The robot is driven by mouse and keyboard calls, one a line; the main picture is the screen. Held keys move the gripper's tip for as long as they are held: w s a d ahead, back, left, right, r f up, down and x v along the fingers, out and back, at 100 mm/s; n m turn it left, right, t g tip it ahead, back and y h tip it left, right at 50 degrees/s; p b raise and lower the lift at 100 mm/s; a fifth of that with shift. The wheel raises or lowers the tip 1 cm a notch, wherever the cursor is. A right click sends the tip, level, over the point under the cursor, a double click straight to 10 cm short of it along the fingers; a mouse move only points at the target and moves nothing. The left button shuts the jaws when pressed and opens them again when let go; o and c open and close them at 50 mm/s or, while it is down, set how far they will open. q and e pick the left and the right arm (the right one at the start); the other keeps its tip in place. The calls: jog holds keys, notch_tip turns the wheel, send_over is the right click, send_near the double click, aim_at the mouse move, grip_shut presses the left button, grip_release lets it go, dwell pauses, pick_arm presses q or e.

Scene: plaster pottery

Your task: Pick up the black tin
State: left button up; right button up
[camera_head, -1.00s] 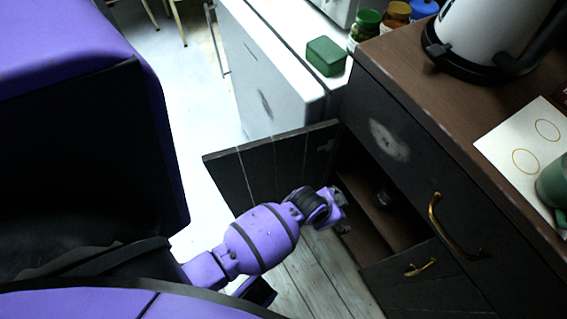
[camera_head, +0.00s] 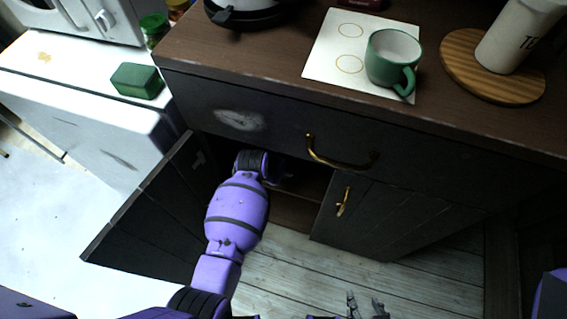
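I cannot make out the black tin in this view. My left arm reaches into the open cupboard (camera_head: 290,213) under the counter. Its gripper is hidden behind my own wrist and forearm, so I cannot see whether it holds anything. The inside of the cupboard is dark and mostly covered by my arm. My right gripper (camera_head: 365,305) shows at the bottom edge, low over the floorboards. Its two fingers are apart with nothing between them.
The left cupboard door (camera_head: 150,225) stands open; the right door (camera_head: 385,215) has a brass handle. On the counter (camera_head: 270,60) are a green mug (camera_head: 390,58) on a white sheet and a white canister (camera_head: 515,40) on a round wooden board (camera_head: 465,65). A green box (camera_head: 138,80) sits left.

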pick_arm(q)
jog(key=shift+w+d+f+b, duration=0.15)
jog(key=shift+w+d+f, duration=0.15)
jog(key=shift+w, duration=0.2)
jog(key=shift+w+d+f+b, duration=0.15)
jog(key=shift+w+d+f, duration=0.15)
jog(key=shift+w, duration=0.15)
jog(key=shift+a, duration=0.1)
jog(key=c, duration=1.2)
jog(key=shift+c, duration=0.5)
jog(key=shift+r, duration=0.2)
